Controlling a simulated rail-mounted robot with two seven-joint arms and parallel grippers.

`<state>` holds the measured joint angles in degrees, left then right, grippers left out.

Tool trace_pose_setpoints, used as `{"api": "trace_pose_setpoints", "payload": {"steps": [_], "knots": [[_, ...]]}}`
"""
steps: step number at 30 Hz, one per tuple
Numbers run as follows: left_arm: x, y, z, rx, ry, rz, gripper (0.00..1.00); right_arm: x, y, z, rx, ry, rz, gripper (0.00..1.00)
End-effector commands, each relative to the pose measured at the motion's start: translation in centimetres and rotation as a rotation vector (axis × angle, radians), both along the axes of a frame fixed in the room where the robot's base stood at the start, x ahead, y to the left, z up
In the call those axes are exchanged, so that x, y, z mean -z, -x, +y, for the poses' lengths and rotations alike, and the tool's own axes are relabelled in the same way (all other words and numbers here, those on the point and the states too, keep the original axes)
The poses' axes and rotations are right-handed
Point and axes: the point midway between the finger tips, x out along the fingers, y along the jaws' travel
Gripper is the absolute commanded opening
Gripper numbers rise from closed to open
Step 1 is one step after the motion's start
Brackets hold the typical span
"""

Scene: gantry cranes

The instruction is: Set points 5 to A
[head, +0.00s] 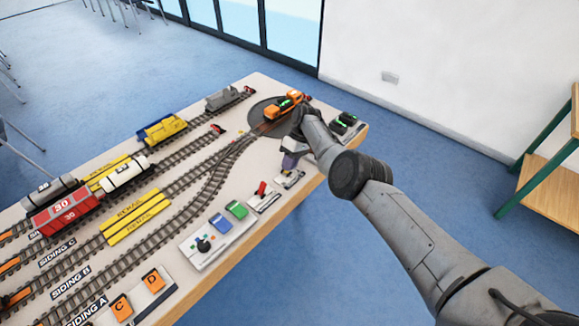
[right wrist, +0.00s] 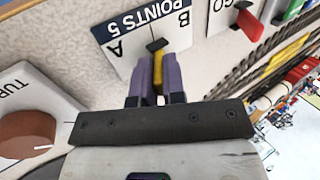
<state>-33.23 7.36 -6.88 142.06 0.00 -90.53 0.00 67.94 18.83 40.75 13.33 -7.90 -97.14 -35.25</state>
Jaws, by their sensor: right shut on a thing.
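In the head view my right gripper (head: 291,160) is over the panel (head: 291,180) at the table's right edge and hides most of the lever. My left gripper is not in view.
A panel with a brown knob (right wrist: 27,133) is beside the gripper. A red lever (head: 262,188) stands on the neighbouring panel. An orange locomotive (head: 284,105) is on the turntable (head: 265,125). Tracks and wagons fill the table's left side.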

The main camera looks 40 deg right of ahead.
Motion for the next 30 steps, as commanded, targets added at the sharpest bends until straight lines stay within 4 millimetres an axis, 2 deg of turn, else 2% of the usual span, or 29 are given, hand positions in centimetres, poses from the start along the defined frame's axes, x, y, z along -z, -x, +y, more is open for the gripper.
{"api": "trace_pose_setpoints", "payload": {"steps": [12,13,20,30], "knots": [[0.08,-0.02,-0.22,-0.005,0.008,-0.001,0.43,0.18,0.04,-0.02,0.001,-0.002,0.001,0.0],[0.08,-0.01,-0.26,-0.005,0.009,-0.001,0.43,0.19,0.04,-0.02,0.001,-0.002,0.001,0.12],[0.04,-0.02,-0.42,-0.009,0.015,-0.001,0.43,0.12,0.02,-0.01,0.001,-0.002,0.001,0.34],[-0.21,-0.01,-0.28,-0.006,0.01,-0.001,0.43,-0.45,0.08,-0.41,0.004,-0.002,0.0,0.36]]}}
